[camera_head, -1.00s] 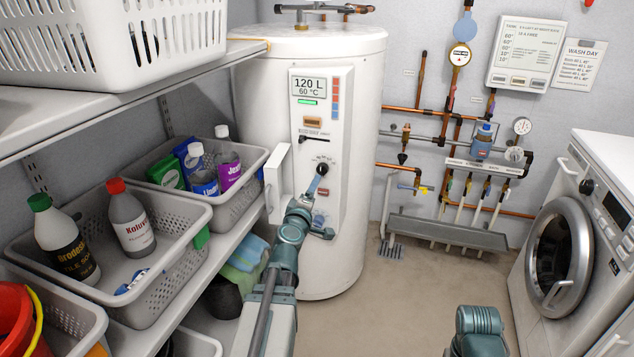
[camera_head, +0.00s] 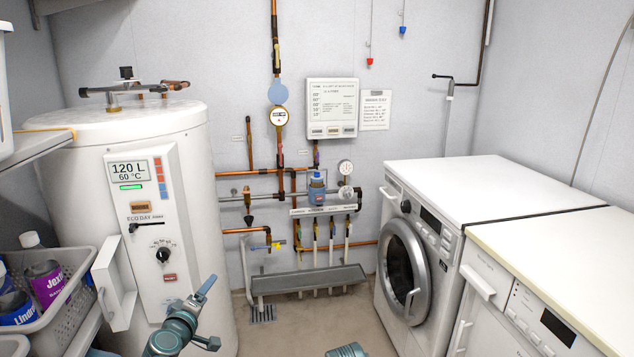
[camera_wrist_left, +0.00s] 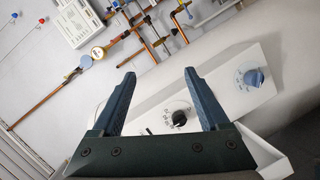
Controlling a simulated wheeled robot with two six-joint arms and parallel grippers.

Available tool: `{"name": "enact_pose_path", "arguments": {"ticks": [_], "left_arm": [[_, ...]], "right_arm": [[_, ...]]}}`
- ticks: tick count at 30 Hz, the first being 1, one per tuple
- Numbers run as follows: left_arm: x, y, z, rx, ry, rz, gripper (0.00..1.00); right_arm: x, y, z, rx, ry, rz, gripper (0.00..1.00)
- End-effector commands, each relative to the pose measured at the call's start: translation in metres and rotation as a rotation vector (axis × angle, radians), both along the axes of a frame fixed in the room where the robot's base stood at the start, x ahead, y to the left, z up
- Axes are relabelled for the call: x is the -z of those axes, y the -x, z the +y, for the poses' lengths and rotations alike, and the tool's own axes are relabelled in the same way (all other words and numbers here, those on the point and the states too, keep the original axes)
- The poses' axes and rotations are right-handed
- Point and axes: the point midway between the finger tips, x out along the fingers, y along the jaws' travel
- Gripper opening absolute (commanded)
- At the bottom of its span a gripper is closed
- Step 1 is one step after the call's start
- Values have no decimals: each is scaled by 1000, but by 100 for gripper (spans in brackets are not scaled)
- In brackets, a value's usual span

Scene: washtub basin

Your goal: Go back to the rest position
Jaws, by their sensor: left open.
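The white water heater (camera_head: 75,165) stands at the left in the head view, with its control panel (camera_head: 150,215) facing me. Its display reads 120 L and 60 °C. A black dial (camera_head: 163,254) sits mid-panel; it also shows in the left wrist view (camera_wrist_left: 180,116), where a blue-grey knob (camera_wrist_left: 254,77) sits at the panel's other end. My left gripper (camera_head: 208,312) is open and empty in front of the panel's lower part, hiding some of it. In the left wrist view its fingers (camera_wrist_left: 160,80) are spread apart.
A shelf basket with bottles (camera_head: 55,310) is at the left, near the heater. A white handle-like box (camera_head: 113,283) juts beside the panel. Pipes and gauges (camera_head: 300,195) line the back wall. A washing machine (camera_head: 450,190) and a second appliance (camera_head: 560,250) stand right.

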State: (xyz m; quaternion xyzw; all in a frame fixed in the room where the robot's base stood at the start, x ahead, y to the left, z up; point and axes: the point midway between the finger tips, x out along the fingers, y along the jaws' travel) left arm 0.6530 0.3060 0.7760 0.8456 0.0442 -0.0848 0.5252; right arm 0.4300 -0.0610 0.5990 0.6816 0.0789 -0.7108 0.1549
Motion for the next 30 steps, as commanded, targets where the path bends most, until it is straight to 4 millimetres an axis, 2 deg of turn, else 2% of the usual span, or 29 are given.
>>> {"name": "enact_pose_path", "arguments": {"ticks": [1,4,6,8,9,12,15,18,23,25,27,30], "left_arm": [[12,-2,-38,104,-51,53,78],[42,7,-105,309,-166,176,78],[65,21,-149,452,-256,273,78],[87,39,-183,575,-340,365,78],[102,54,-203,659,-401,432,78],[137,97,-240,847,-564,614,78],[160,137,-254,977,-709,778,78],[172,169,-257,1061,-834,921,78],[178,211,-252,1137,-1012,1129,78],[176,227,-247,1151,-1087,1216,78],[152,224,-245,1145,-1071,1208,78],[133,224,-245,1144,-1069,1207,78]], "right_arm": [[0,0,0,0,0,0,50],[0,0,0,0,0,0,50],[0,0,0,0,0,0,50],[0,0,0,0,0,0,50],[0,0,0,0,0,0,50],[0,0,0,0,0,0,50],[0,0,0,0,0,0,50],[0,0,0,0,0,0,50],[0,0,0,0,0,0,50],[0,0,0,0,0,0,50],[-25,0,0,0,0,0,50],[-44,0,0,0,0,0,50]]}}
